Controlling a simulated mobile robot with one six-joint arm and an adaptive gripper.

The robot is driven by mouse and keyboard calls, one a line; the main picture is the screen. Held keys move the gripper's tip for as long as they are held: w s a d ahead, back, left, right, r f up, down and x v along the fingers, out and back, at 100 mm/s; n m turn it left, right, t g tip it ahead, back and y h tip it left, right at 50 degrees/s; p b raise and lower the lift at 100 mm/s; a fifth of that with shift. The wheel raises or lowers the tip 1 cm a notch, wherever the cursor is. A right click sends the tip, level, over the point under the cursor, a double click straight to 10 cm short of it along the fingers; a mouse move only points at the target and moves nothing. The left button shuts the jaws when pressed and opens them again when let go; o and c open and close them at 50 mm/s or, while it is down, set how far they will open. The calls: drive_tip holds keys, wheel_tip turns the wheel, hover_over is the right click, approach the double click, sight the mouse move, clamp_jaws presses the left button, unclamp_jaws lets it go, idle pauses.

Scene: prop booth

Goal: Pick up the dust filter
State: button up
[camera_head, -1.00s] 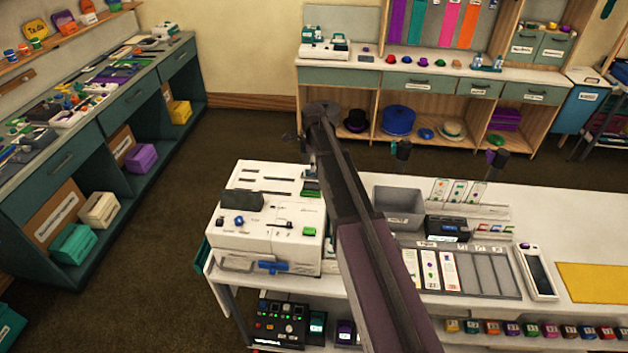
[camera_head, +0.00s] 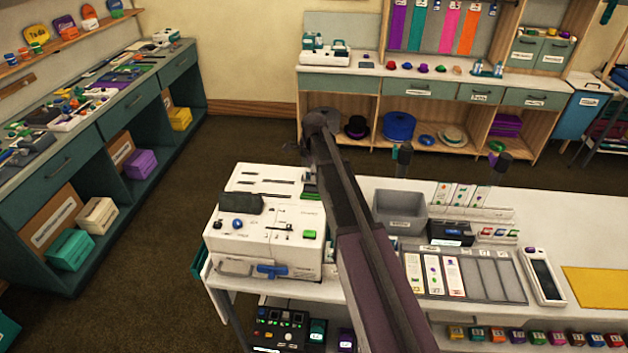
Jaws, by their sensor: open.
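A white boxy machine (camera_head: 265,253) stands at the left end of the white bench. A dark grey block (camera_head: 240,202) lies on its top, and a blue handle-like part (camera_head: 272,271) sits at its front. I cannot tell for sure which part is the dust filter; no label for it is readable. My arm reaches up from the lower right across the bench. My arm hides part of the machine's right side.
Right of my arm, the bench (camera_head: 548,225) holds a grey bin (camera_head: 401,222), a black device (camera_head: 450,232), a card tray (camera_head: 490,275) and a yellow mat (camera_head: 598,287). Dark posts rise at its back edge. Open floor (camera_head: 150,235) lies to the left, before the green counter (camera_head: 110,125).

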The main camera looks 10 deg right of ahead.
clamp_jaws()
drive_tip(key=shift+r, duration=0.2)
idle(0.3)
wheel_tip(320, 180, up, 10)
drive_tip(key=p, duration=1)
drive_tip(key=shift+f, duration=0.2)
drive_tip(key=shift+s, duration=0.1)
idle(0.4)
